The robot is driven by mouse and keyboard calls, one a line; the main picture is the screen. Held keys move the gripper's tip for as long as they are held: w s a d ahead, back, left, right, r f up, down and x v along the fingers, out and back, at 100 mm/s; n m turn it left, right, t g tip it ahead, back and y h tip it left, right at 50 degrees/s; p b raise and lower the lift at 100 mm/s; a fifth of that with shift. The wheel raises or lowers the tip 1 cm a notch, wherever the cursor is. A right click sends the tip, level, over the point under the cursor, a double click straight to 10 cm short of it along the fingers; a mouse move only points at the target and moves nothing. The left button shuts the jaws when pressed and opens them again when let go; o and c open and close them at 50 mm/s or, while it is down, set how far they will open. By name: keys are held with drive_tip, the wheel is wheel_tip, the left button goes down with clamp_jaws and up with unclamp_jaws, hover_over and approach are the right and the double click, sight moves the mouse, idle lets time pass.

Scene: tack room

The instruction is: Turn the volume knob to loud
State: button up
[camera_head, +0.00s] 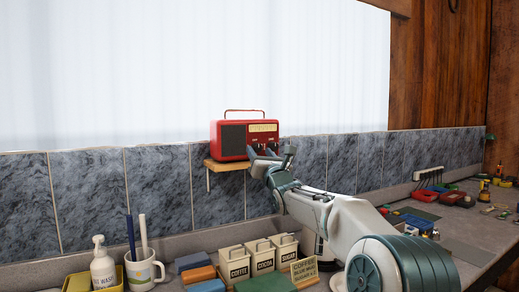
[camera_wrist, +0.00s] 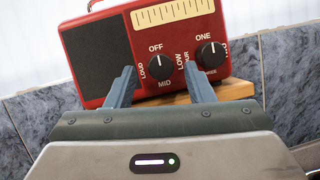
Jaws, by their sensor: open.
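A red radio (camera_head: 232,139) with a handle stands on a small wooden shelf; it also fills the top of the wrist view (camera_wrist: 120,50). The volume knob (camera_wrist: 160,61) is black, with OFF above, LOUD at left, MID below and LOW at right. Its white mark appears to point up at OFF. My gripper (camera_wrist: 159,70) is open, its two fingers in front of the radio, one on each side of this knob in the picture. I cannot tell whether they touch it. The right finger partly covers the labels between the two knobs. In the head view my gripper (camera_head: 272,156) hides the knobs partly.
A second black knob (camera_wrist: 212,54), with ONE above it, sits right of the volume knob. The wooden shelf (camera_head: 225,165) juts from a tiled wall. Below on the counter stand canisters (camera_head: 262,258), a mug (camera_head: 143,272) and a pump bottle (camera_head: 103,268). Tools lie at right.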

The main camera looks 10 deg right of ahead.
drive_tip(key=shift+w+r, duration=0.2)
drive_tip(key=shift+w, duration=0.2)
drive_tip(key=shift+a, duration=0.1)
drive_tip(key=c, duration=1)
drive_tip(key=shift+f, duration=0.1)
